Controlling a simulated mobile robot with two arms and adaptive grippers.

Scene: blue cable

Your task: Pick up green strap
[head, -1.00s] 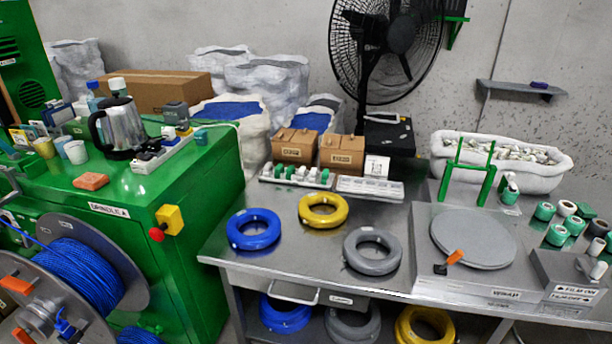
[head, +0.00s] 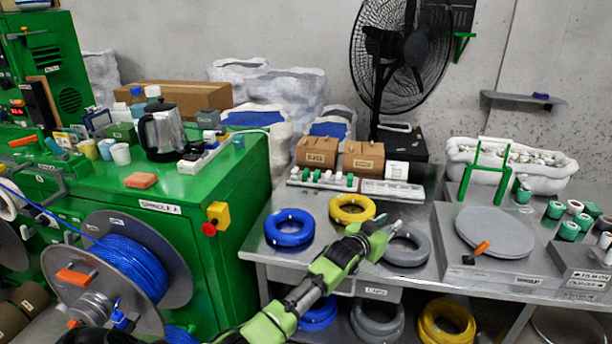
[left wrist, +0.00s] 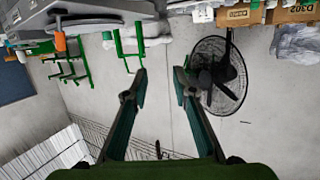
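Several small green and white pieces (head: 328,178) stand in a row in a light tray at the back of the steel table. They are the likeliest green straps, but are too small to make out surely. My left gripper (head: 388,229) reaches over the table in the head view, near the grey cable coil (head: 408,250) and in front of the tray, apart from the pieces. In the left wrist view my left gripper (left wrist: 160,74) has its two fingers spread, with nothing between them. My right gripper is not in view.
A blue coil (head: 289,228) and a yellow coil (head: 352,208) lie on the table beside my left arm. Two cardboard boxes (head: 317,151) stand behind the tray. A grey turntable (head: 494,231), a green frame (head: 486,183) and green rolls (head: 569,231) are to the right.

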